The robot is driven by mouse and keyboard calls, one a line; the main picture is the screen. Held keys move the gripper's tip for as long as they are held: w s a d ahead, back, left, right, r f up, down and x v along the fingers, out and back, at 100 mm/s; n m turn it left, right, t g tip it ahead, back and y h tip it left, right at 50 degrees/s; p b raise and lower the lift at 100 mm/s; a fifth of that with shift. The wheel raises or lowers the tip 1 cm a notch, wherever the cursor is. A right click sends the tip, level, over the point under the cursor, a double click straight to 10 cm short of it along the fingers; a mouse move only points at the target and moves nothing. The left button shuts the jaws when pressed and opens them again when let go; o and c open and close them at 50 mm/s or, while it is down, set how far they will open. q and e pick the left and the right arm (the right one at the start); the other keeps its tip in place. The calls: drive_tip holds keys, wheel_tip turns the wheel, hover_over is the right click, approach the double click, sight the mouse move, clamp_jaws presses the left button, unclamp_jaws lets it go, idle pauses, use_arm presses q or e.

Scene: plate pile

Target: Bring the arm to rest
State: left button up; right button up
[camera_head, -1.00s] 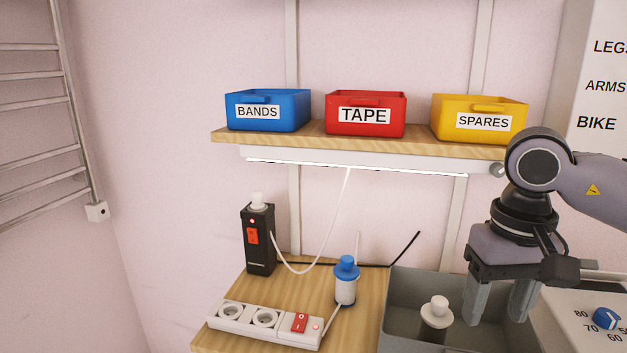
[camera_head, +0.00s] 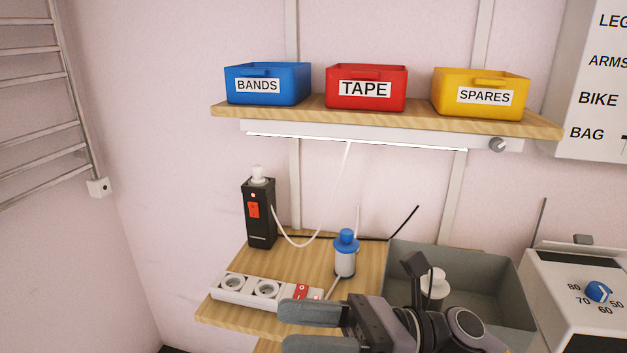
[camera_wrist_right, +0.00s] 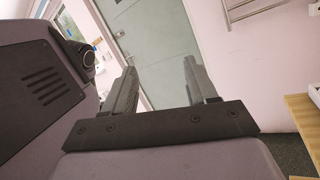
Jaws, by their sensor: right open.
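My right gripper (camera_head: 300,328) is low in the head view, in front of the wooden bench's front edge. Its two grey fingers point left and are apart, with nothing between them. In the right wrist view the fingers (camera_wrist_right: 166,90) are also apart and empty, with a grey-green door and a pink wall behind them. The gripper hides part of the white power strip (camera_head: 232,288) and part of the bench (camera_head: 287,258). My left gripper is not in view.
A grey bin (camera_head: 490,270) holds a white-topped item (camera_head: 436,284). A blue-capped plug (camera_head: 346,252) and a black switched socket block (camera_head: 259,215) stand on the bench. Blue (camera_head: 267,84), red (camera_head: 366,88) and yellow (camera_head: 480,93) boxes sit on the shelf (camera_head: 400,115). A dial box (camera_head: 570,285) is at right.

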drive_tip(key=w+d+f+m+t+h, duration=0.3)
drive_tip(key=d+f+m+t+h, duration=0.25)
drive_tip(key=m+t, duration=0.8)
drive_tip(key=w+d+f+m+t+h, duration=0.45)
drive_tip(key=f+m+t, duration=0.2)
drive_tip(key=m, duration=1.35)
drive_tip(key=s+d+f+m+g+h, duration=0.3)
drive_tip(key=s+f+m, duration=0.4)
drive_tip(key=f, duration=0.4)
drive_tip(key=s+d+f+m+g+h, duration=0.4)
drive_tip(key=s+d+f+m, duration=0.4)
drive_tip(key=f, duration=0.4)
drive_tip(key=shift+f+m+h, duration=0.15)
drive_tip(key=shift+m+h, duration=0.6)
drive_tip(key=shift+h, duration=0.05)
drive_tip(key=shift+w, duration=0.1)
